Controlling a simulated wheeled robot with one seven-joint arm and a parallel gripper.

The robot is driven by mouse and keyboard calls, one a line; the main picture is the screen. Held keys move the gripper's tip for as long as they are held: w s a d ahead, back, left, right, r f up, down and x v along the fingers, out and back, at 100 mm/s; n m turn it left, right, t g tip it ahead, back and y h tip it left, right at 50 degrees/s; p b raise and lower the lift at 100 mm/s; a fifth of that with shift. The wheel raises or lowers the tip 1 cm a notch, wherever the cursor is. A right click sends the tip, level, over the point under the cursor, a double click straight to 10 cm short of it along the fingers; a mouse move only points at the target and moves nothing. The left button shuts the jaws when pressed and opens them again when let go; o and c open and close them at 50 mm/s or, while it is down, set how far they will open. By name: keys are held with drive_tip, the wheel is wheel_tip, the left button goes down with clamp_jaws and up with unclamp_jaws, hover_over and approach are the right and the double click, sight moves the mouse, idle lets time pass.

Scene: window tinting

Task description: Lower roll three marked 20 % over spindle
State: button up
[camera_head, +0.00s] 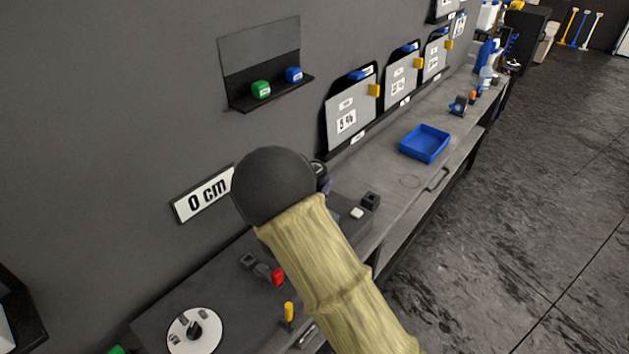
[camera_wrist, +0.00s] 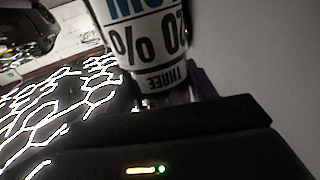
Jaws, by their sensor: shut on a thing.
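In the wrist view my gripper (camera_wrist: 168,96) is shut on roll three (camera_wrist: 150,42), a white roll with black print. Its label appears upside down and reads "20 %" and "THREE", with part of a blue word at the top edge. The roll's far end is cut off by the frame. In the head view my arm's dark round joint and tan sleeve hide the gripper and roll. A white disc with a short dark post (camera_head: 195,328) lies on the bench at the lower left. I cannot tell whether it is the spindle, and no spindle is clear in the wrist view.
The bench (camera_head: 345,205) runs along the dark wall, with a blue tray (camera_head: 425,143) farther back. Red-tipped (camera_head: 277,276) and yellow-tipped (camera_head: 289,311) items are near my arm. A wall shelf holds green (camera_head: 261,89) and blue (camera_head: 294,74) blocks. The floor at right is clear.

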drive_tip(key=shift+f+b, duration=1.05)
drive_tip(key=shift+f, duration=0.35)
drive_tip(key=shift+f, duration=0.2)
drive_tip(key=o, duration=1.3)
drive_tip(key=shift+c, duration=0.2)
wheel_tip(320, 180, up, 10)
drive_tip(key=shift+r+b, duration=0.1)
drive_tip(key=shift+b, duration=0.7)
drive_tip(key=shift+a, duration=0.1)
